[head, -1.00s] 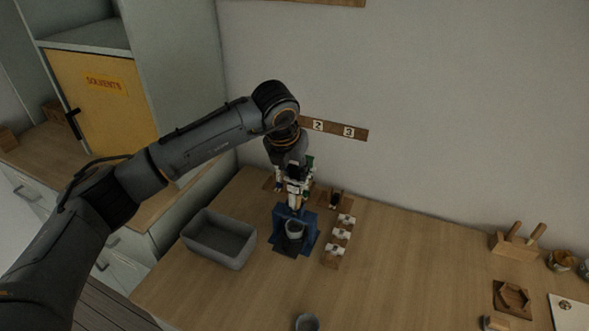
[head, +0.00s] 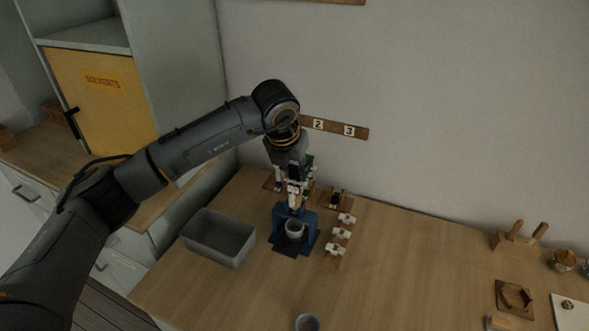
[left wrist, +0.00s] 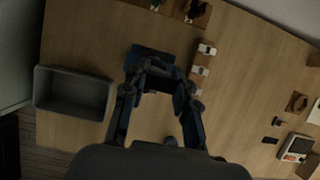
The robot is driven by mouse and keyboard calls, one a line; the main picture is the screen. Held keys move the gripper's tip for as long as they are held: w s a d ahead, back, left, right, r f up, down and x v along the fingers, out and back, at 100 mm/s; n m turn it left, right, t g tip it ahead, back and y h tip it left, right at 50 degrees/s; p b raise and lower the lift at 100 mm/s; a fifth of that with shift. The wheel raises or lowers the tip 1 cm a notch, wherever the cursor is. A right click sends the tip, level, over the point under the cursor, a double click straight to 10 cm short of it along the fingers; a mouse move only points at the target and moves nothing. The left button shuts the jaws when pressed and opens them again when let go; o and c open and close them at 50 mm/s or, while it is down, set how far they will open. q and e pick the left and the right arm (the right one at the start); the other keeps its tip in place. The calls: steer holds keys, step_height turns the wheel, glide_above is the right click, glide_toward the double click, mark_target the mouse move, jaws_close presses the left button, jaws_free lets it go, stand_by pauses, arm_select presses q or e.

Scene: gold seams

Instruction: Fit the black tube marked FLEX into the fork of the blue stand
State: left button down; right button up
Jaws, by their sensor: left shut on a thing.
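The blue stand (head: 309,222) is on the wooden table, with a grey round cup-like part (head: 294,228) at its front. It also shows in the left wrist view (left wrist: 150,52), partly behind my fingers. My left gripper (head: 294,206) points down just above the back of the stand; its fingers (left wrist: 160,74) also show in the left wrist view. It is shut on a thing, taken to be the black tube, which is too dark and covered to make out. The FLEX marking is not readable. Whether the tube touches the fork cannot be told. My right gripper is not in view.
A grey bin (head: 218,238) stands left of the stand. A wooden strip with several white pieces (head: 338,235) lies close on the right, with a small dark object (head: 335,199) behind it. A grey cup (head: 307,322) is at the front. The table's right middle is clear.

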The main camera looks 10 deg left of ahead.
arm_select(q)
steer(key=c, duration=1)
jaws_free()
steer(key=shift+o, duration=1)
steer(key=shift+r, duration=0.1)
steer(key=d+p+v, duration=0.1)
steer(key=p+v, duration=0.3)
steer(key=v, duration=0.8)
steer(key=shift+s+a+r, duration=0.15)
steer(key=shift+a+r, duration=0.25)
steer(key=shift+a, duration=0.1)
steer(key=shift+r, duration=0.1)
steer(key=v, duration=1.1)
steer(key=shift+s+r, duration=0.15)
steer(key=shift+r, duration=0.25)
